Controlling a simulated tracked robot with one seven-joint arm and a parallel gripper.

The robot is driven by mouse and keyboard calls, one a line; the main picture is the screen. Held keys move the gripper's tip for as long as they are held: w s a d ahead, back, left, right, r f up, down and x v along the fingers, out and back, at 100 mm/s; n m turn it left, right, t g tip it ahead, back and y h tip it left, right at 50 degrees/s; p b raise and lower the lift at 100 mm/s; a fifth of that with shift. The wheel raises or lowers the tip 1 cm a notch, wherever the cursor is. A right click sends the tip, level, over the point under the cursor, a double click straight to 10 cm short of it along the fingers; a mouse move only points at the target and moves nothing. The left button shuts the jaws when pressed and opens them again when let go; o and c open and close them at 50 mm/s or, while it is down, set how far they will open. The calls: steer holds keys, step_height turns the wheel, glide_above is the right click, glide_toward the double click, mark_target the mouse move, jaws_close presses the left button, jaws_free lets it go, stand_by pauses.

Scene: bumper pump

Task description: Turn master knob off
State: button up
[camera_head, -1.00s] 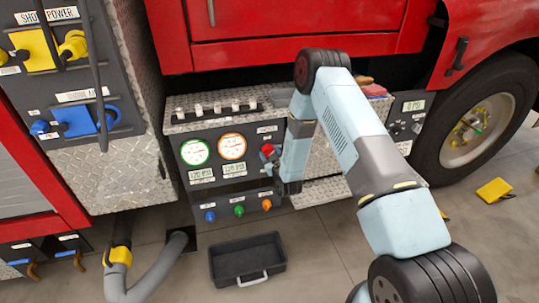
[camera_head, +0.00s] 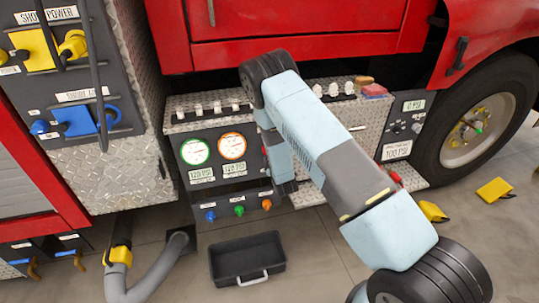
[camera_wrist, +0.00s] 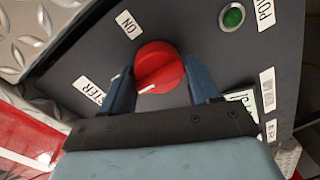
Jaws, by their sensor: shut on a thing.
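The round red master knob (camera_wrist: 158,64) sits on the dark panel in the wrist view. Its raised grip bar has a white mark at its lower-left end. A white "ON" label (camera_wrist: 128,24) is at its upper left, and a label ending in "STER" (camera_wrist: 89,90) is at its lower left. My gripper (camera_wrist: 161,84) has one blue finger on each side of the knob and is shut on it. In the head view my arm covers my gripper and nearly all of the knob; only a red sliver shows at the arm's left edge.
A green button (camera_wrist: 232,16) is close to the right of the knob. Two gauges (camera_head: 232,147) and coloured small knobs (camera_head: 239,210) are on the pump panel (camera_head: 222,176). A black bin (camera_head: 248,262) stands on the floor below. Yellow wheel chocks (camera_head: 494,190) lie at right.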

steer(key=shift+w+a+r+n, duration=0.1)
steer(key=shift+a+r+n, duration=0.1)
steer(key=shift+n, duration=0.4)
steer(key=o, duration=0.9)
steer(key=shift+o, duration=0.2)
steer(key=shift+f, duration=0.1)
steer(key=v, duration=1.4)
steer(key=shift+a+f, duration=0.1)
steer(key=shift+f, duration=0.05)
